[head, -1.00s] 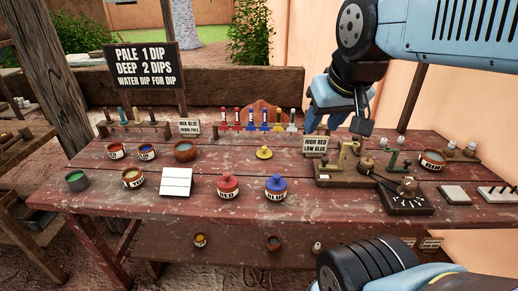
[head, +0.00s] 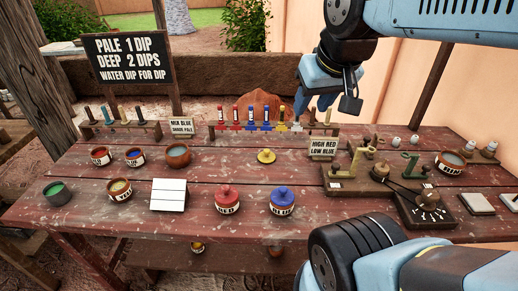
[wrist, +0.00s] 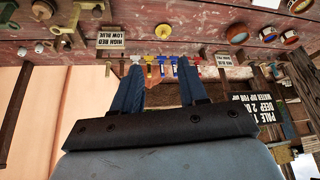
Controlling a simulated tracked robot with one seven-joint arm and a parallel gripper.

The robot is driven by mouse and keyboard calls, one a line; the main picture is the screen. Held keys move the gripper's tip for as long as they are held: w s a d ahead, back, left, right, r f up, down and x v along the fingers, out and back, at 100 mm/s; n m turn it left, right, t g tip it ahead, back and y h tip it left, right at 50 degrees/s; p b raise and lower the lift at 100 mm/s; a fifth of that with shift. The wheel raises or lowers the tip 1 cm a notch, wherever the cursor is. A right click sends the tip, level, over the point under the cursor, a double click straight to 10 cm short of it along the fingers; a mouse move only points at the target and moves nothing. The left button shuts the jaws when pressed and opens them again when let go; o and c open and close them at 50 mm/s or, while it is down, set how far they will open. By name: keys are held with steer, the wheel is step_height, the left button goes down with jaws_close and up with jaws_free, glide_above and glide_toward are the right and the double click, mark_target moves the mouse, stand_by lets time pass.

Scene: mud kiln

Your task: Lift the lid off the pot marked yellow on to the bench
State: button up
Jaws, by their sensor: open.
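A yellow lid with a knob (head: 265,156) lies by itself on the bench (head: 230,172), right of the middle. An open pot with tan-yellow contents (head: 119,190) stands at the front left, with a label too small to read surely; it has no lid on. My gripper (head: 335,105) is raised above the back of the bench, right of the yellow lid, well apart from it and the pots. In the wrist view my gripper (wrist: 160,88) has its two fingers apart with nothing between them.
A red-lidded pot (head: 227,200) and a blue-lidded pot (head: 282,201) stand at the front middle. A white board (head: 168,194) is left of them. Open bowls stand at the left. A rack of coloured pegs (head: 258,124) is at the back, and a dial device (head: 425,212) at the right.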

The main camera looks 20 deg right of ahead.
steer(key=o, duration=0.3)
steer(key=shift+w+a+n, duration=0.1)
steer(key=shift+w+n, duration=0.2)
steer(key=o, duration=0.8)
steer(key=w+f+n, duration=0.1)
steer(key=w+n, duration=0.1)
steer(key=w+f+n+g+h, duration=0.1)
steer(key=w+n, duration=0.1)
steer(key=w, duration=0.1)
steer(key=w+f+n+g+h, duration=0.1)
steer(key=w+n, duration=0.1)
steer(key=n, duration=0.1)
steer(key=shift+w, duration=0.4)
steer(key=n+g+y, duration=0.2)
steer(key=n+g, duration=0.2)
steer(key=n, duration=1.9)
glide_above(267, 150)
step_height(267, 150, down, 18)
steer(key=f, duration=0.8)
steer(key=shift+w+d, duration=0.25)
steer(key=shift+s+a+f, duration=0.1)
steer(key=shift+a+f, duration=0.05)
steer(key=shift+f, duration=1.2)
steer(key=shift+s+a+f, duration=0.1)
steer(key=shift+a+f, duration=0.05)
steer(key=shift+f, duration=1.15)
